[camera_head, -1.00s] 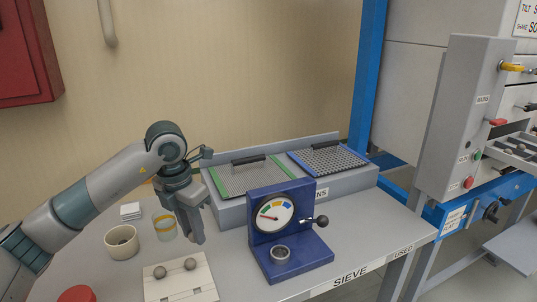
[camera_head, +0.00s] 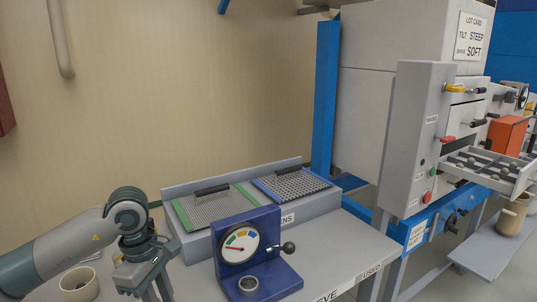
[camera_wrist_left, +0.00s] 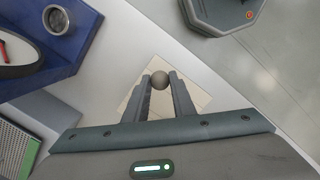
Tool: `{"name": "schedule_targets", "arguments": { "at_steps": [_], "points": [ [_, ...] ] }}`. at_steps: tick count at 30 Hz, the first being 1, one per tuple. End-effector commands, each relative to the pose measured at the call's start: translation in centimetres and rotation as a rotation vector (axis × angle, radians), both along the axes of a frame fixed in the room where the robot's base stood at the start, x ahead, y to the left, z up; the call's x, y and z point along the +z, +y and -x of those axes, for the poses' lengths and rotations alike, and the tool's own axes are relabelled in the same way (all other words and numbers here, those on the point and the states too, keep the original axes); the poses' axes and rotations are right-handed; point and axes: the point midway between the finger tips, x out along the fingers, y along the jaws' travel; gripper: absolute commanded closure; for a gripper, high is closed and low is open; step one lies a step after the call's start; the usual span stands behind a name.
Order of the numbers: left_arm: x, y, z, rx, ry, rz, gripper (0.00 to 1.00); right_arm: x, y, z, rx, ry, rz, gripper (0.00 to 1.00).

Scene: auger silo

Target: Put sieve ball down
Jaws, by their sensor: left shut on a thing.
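My left gripper (camera_wrist_left: 159,83) is shut on a small grey-brown sieve ball (camera_wrist_left: 160,79), held between its fingertips in the left wrist view. A pale board (camera_wrist_left: 197,97) shows behind the ball and fingers; I cannot tell whether the ball touches it. In the head view my left gripper (camera_head: 150,292) points down at the bottom edge, left of the blue gauge stand; its fingertips and the ball are cut off or hidden there. My right gripper is in neither view.
The blue gauge stand (camera_head: 268,272) with a small ring cup (camera_head: 249,285) is right of the gripper. A cream cup (camera_head: 79,284) is to its left. Two screens, green-edged (camera_head: 215,207) and blue-edged (camera_head: 291,184), lie on a grey box behind. The silo machine (camera_head: 412,140) stands right.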

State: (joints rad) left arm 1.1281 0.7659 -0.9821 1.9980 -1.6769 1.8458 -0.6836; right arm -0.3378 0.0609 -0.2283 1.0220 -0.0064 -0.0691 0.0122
Motion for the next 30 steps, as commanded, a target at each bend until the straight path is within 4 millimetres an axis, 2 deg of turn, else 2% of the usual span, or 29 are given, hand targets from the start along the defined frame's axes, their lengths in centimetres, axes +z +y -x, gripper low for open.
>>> {"name": "schedule_targets", "arguments": {
  "at_steps": [12, 18, 24, 30],
  "points": [
    [-2.3, -1.2, 4.6, -0.771, 0.000, -0.001, 0.98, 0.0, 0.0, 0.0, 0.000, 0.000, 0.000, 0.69],
    [-3.2, -1.6, 6.7, -1.100, -0.001, -0.001, 0.98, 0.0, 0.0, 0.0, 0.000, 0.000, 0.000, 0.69],
    [-3.7, -1.8, 7.8, -1.287, -0.002, 0.001, 0.98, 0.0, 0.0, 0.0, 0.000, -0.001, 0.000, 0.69],
    [-3.8, -1.8, 8.1, -1.333, -0.002, 0.001, 0.98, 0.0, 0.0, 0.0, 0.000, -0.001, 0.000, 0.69]
  ]
}}
